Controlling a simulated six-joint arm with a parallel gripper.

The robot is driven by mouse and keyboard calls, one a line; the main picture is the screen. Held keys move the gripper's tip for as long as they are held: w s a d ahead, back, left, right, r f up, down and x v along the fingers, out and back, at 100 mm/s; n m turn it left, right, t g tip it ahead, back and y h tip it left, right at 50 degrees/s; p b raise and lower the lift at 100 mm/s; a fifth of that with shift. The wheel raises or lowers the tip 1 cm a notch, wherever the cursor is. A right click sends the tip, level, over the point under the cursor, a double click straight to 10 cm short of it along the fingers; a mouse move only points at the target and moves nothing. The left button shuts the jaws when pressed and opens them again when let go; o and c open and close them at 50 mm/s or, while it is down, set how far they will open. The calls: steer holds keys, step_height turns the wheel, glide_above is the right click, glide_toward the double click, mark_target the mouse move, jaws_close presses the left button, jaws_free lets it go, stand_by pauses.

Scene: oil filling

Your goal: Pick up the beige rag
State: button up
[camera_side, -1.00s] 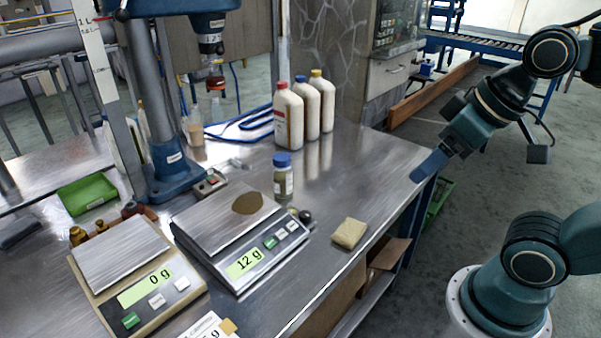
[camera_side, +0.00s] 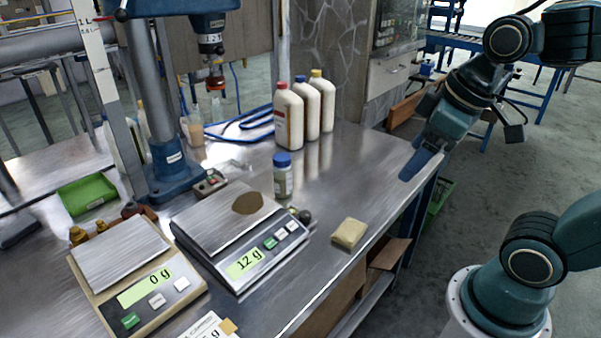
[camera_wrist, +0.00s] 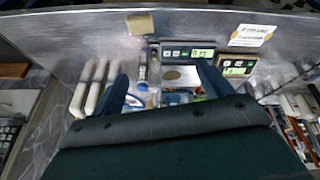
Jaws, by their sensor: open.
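The beige rag (camera_side: 349,233) lies folded in a small block on the metal bench, near its front edge and right of the scale reading 12 g. It also shows in the wrist view (camera_wrist: 140,24), at the top left of centre. My gripper (camera_side: 412,168) is over the right end of the bench, apart from the rag and up to its right. In the wrist view my two blue fingers (camera_wrist: 163,84) stand wide apart with nothing between them.
Two scales, one reading 12 g (camera_side: 250,262) and one reading 0 g (camera_side: 150,290), stand left of the rag. A blue-capped jar (camera_side: 283,180) and three white bottles (camera_side: 305,108) stand behind. A green tray (camera_side: 87,194) lies far left. The bench right of the rag is clear.

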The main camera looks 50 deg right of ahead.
steer(key=w+d+f+n+g+y, duration=0.2)
steer(key=w+d+f+n, duration=0.4)
steer(key=w+f+n, duration=0.1)
steer(key=w+d+f+n+g+y, duration=0.2)
steer(key=w+d+f+n, duration=0.4)
steer(key=f+n, duration=0.3)
steer(key=shift+w+f+g+y, duration=0.3)
steer(key=shift+w+f+g, duration=0.2)
steer(key=shift+w+f, duration=0.4)
glide_above(350, 229)
steer(key=d, duration=0.2)
steer(key=shift+w+d+f, duration=0.1)
steer(key=shift+f, duration=1.9)
steer(key=shift+w+d+f, duration=0.1)
steer(key=shift+f, duration=1.85)
steer(key=shift+s+a, duration=0.1)
steer(key=shift+x, duration=2.55)
